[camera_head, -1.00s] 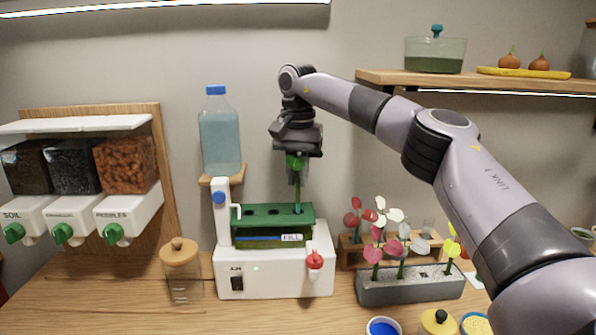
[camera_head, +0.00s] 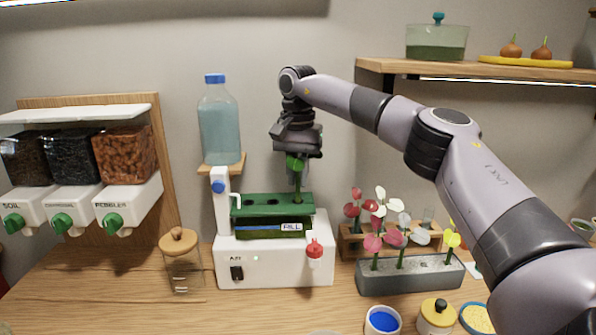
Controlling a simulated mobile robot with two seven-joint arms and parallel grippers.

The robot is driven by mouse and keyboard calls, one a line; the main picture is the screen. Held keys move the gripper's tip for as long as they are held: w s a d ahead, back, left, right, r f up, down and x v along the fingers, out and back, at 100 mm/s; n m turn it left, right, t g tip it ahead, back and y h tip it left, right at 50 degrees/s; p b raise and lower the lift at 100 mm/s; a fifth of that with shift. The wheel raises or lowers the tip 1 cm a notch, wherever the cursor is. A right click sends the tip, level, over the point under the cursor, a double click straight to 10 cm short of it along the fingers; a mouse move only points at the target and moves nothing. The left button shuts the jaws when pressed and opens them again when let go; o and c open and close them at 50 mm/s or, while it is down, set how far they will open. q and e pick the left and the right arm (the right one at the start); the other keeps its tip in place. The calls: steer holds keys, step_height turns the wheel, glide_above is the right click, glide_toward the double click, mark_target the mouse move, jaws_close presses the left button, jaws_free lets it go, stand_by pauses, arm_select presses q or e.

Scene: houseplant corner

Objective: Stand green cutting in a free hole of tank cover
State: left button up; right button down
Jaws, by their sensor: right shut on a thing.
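The green cutting (camera_head: 298,186) is held upright, its leafy top partly hidden by my right gripper (camera_head: 297,168). That gripper is shut on the cutting, above the right end of the green tank cover (camera_head: 252,212). The stem's lower end meets the cover at its right-hand hole; I cannot tell how deep it sits. Other dark holes (camera_head: 273,201) show empty to the left in the cover. The cover sits on a green tank with a "FILL" label (camera_head: 290,227), on a white base unit (camera_head: 275,268). My left gripper is not in view.
A blue-capped water bottle (camera_head: 219,122) stands behind left of the tank. A lidded glass jar (camera_head: 181,266) is at its left. A grey planter (camera_head: 410,276) with several flowers stands at the right. A blue-filled bowl (camera_head: 383,321) is in front.

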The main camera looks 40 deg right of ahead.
steer(key=shift+f, duration=0.45)
stand_by(0.3)
steer(key=c, duration=0.6)
jaws_free()
steer(key=shift+r+p, duration=0.65)
steer(key=shift+r, duration=2.9)
